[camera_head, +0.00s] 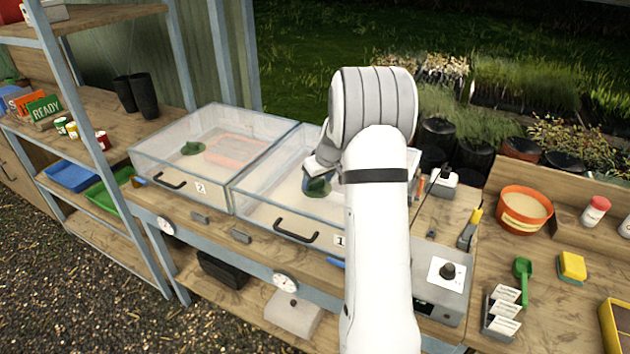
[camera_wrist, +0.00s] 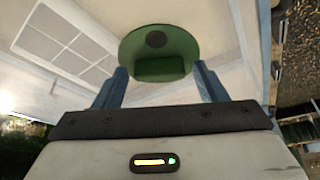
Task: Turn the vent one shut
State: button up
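Vent one is a round green disc (camera_head: 318,188) on the clear lid of the box marked 1 (camera_head: 285,213). My arm and gripper partly hide it in the head view. In the wrist view the green vent (camera_wrist: 158,50) shows a raised grip block and a dark round spot. My gripper (camera_wrist: 160,76) is over the vent. Its two blue fingers stand apart on either side of the grip block, with a small gap visible at each side. I cannot tell how deep the fingertips reach.
A grey box with a black knob (camera_head: 447,272), an orange pot (camera_head: 524,208) and a yellow sponge (camera_head: 572,266) are to the right. Black handles stick out at the box fronts.

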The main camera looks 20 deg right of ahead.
jog(key=c, duration=0.8)
jog(key=shift+a, duration=0.1)
jog(key=shift+m, duration=0.4)
jog(key=shift+m+h, duration=0.5)
jog(key=shift+m, duration=0.5)
jog(key=m+h, duration=0.1)
jog(key=m, duration=0.1)
jog(key=shift+a+f+m+b, duration=0.1)
jog(key=shift+f+m+b, duration=0.05)
jog(key=shift+m+b, duration=0.15)
jog(key=m+b, duration=0.1)
jog(key=b, duration=0.1)
jog(key=m+h+b, duration=0.1)
jog(key=m+b, duration=0.1)
jog(key=shift+w+f+g, duration=0.1)
jog(key=shift+f+g, duration=0.1)
jog(key=shift+g, duration=0.1)
jog(key=m+b, duration=0.2)
jog(key=m+g+h+b, duration=0.1)
jog(key=shift+a+r+m, duration=0.1)
jog(key=shift+r+m, duration=0.15)
jog(key=shift+m, duration=0.05)
jog(key=shift+b, duration=0.35)
